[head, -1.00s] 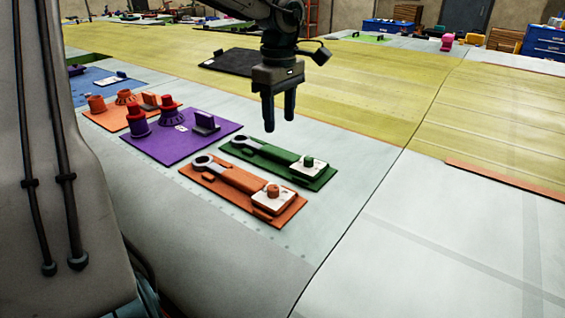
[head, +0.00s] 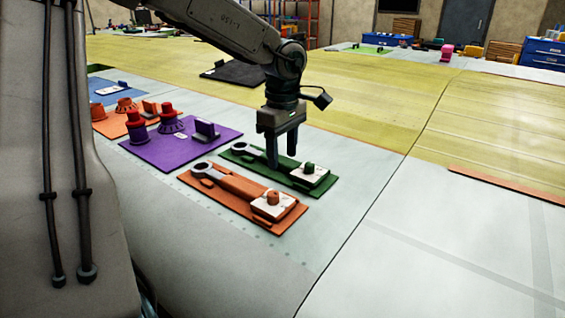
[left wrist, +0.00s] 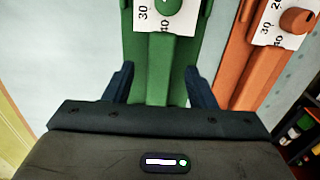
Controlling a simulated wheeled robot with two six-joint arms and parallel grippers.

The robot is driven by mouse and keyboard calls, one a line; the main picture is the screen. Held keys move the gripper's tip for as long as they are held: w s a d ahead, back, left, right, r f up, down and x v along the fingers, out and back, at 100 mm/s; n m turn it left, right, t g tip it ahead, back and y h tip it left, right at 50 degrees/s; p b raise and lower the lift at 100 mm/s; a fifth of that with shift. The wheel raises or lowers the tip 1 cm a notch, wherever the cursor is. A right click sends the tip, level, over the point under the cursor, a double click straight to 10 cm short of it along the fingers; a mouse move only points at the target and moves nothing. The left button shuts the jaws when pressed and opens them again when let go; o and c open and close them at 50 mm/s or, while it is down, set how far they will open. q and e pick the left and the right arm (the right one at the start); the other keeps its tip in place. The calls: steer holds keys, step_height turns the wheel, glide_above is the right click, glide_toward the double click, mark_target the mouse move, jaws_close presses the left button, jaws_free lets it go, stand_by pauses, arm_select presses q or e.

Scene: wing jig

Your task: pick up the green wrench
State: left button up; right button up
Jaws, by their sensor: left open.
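The green wrench (head: 242,148) lies on a green board (head: 312,187), its ring end to the left in the head view. My left gripper (head: 281,160) is open and points down over the wrench's handle, which its fingers partly hide. In the left wrist view, the fingers (left wrist: 158,84) stand on either side of a green bar (left wrist: 172,62). I cannot tell whether they touch it. A white numbered plate with a green knob (left wrist: 170,6) shows at the top there. My right gripper is not in view.
An orange wrench (head: 232,180) on an orange board (head: 283,220) lies close in front. A purple board with red knobbed parts (head: 165,152) is to the left. The pale panel (head: 365,190) to the right is clear.

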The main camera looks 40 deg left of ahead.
arm_select(q)
steer(key=shift+f, duration=0.65)
steer(key=shift+r, duration=0.1)
steer(key=c, duration=0.3)
jaws_close()
steer(key=shift+r, duration=0.15)
